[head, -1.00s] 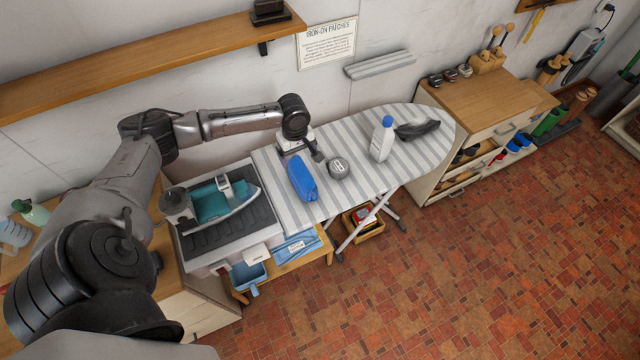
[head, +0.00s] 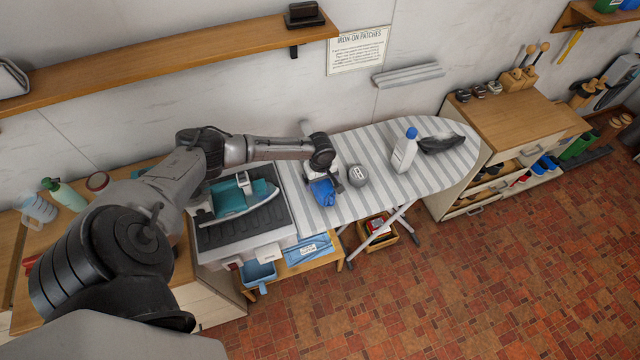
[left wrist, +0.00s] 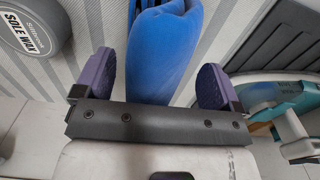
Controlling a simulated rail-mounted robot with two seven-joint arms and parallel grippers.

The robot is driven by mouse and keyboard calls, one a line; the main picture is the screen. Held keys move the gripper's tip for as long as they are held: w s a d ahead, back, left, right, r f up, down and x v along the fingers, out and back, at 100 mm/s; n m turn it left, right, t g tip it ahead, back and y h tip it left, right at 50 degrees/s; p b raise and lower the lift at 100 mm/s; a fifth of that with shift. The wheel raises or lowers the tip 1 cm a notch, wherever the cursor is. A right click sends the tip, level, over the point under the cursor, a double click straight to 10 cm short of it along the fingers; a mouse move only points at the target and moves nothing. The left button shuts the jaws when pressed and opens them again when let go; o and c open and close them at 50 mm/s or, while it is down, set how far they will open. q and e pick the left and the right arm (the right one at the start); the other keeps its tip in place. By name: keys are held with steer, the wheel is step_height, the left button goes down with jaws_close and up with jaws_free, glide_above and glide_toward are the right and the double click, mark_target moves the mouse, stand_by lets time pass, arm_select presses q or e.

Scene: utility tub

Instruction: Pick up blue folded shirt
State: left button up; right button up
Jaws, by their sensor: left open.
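The blue folded shirt (head: 323,194) lies on the striped ironing board (head: 352,208) near its left end. My left gripper (head: 322,176) is directly over the shirt and hides part of it. In the left wrist view the shirt (left wrist: 165,45) runs between the two purple fingers of the open gripper (left wrist: 157,78), one finger on each side. I cannot tell whether the fingers touch the cloth. My right gripper is not in view.
A round grey sole wax tin (head: 357,175) stands just right of the shirt. A white bottle with a blue cap (head: 404,152) and a dark object (head: 440,143) are farther right. A teal iron (head: 235,199) rests on the grey stand to the left.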

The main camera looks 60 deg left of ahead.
arm_select(q)
steer(key=shift+f, duration=0.7)
steer(key=c, duration=1.1)
steer(key=shift+r, duration=0.1)
